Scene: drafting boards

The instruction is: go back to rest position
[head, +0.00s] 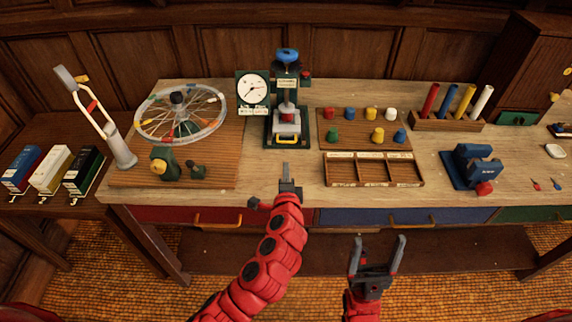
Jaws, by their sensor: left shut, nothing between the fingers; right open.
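My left gripper (286,176) is shut and empty. Its red arm reaches up from the bottom of the head view, and the fingertips appear over the front part of the wooden workbench (290,205), below the green press. My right gripper (378,245) is open and empty, with its two grey fingers pointing up. It shows lower down, in front of the bench's blue drawer and over the floor side. Neither gripper appears to touch anything.
The bench holds a green press (287,110) with a dial, a spoked wheel (181,115), coloured pegs (371,115), an open divided tray (373,170), a rod rack (447,120) and a blue vise (474,167). Small wagons (50,170) stand on the left side table.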

